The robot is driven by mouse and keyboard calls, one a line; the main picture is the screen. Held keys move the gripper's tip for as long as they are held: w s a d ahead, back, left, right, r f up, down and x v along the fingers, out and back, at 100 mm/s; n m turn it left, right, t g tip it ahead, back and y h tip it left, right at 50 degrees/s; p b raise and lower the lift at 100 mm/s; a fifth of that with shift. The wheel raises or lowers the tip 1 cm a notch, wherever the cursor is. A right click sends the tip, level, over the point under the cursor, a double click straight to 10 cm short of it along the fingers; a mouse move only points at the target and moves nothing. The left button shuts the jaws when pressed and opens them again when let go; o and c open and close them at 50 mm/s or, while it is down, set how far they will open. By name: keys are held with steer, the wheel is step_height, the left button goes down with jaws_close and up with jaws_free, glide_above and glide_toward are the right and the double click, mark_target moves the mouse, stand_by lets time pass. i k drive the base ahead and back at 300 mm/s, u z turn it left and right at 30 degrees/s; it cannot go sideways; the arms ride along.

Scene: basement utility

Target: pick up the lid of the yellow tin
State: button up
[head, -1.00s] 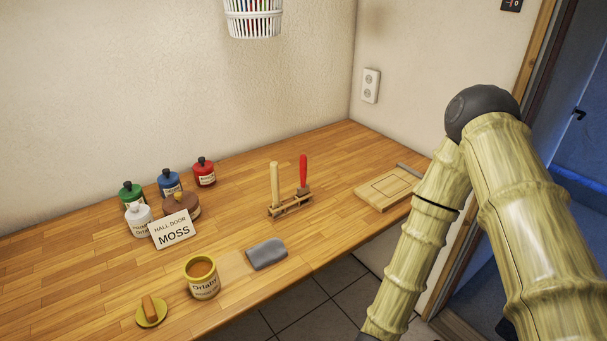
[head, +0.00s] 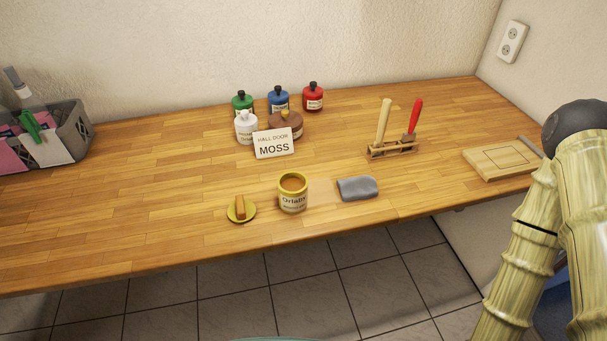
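The yellow tin (head: 293,199) stands open and upright near the front edge of the workbench, with orange-brown contents showing. Its label is only partly readable. A round yellow lid (head: 233,216) lies flat on the bench just left of the tin, apart from it. A small orange-brown block (head: 240,207) sits upright on the lid. My arm shows at the right edge of the head view, but my gripper is out of the picture.
A grey cloth-like pad (head: 357,188) lies right of the tin. Behind are several bottles, a brown pot (head: 286,125) and a "MOSS" card (head: 274,143). A tool rack (head: 392,150) and wooden board (head: 500,160) stand right, a grey basket (head: 75,135) left. The bench's left front is clear.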

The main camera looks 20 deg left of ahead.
mark_target(242, 211)
steer(key=u, duration=1.2)
steer(key=k, duration=0.5)
steer(key=i, duration=0.5)
